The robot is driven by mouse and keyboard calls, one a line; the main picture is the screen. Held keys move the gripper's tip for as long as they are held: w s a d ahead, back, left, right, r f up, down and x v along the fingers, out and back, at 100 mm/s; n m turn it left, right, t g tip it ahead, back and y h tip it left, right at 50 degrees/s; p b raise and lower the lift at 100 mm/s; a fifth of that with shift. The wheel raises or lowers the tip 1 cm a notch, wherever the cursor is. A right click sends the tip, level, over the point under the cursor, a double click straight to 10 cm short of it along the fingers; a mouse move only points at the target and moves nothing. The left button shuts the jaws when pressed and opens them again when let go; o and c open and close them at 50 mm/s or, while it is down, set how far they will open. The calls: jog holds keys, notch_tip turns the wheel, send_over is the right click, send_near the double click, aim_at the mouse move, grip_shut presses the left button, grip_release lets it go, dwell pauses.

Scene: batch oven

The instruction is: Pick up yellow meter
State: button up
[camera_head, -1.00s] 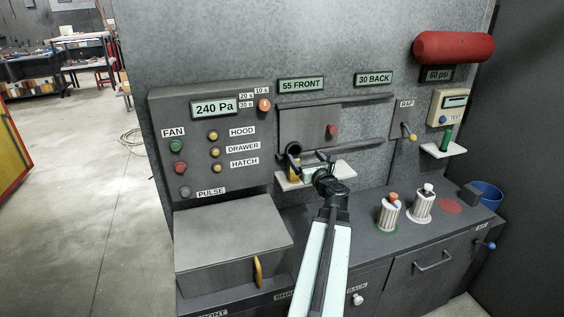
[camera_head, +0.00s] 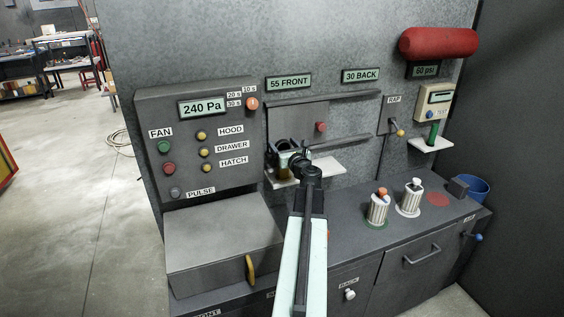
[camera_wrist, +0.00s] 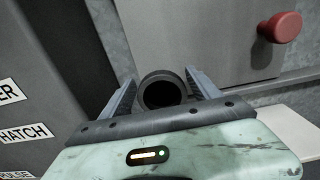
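My gripper (camera_head: 284,152) is at the small white shelf below the sliding hatch, with the arm reaching up from below. In the wrist view its two fingers (camera_wrist: 164,82) are open, one on each side of a dark round tube mouth (camera_wrist: 161,92). I cannot tell whether they touch it.
A grey panel (camera_head: 222,105) with buttons stands left of the gripper. A red knob (camera_head: 320,127) is on the hatch door just to the right. Two ribbed canisters (camera_head: 378,209) stand on the counter, and a blue bin (camera_head: 472,187) is at the far right.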

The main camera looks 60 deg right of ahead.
grip_shut()
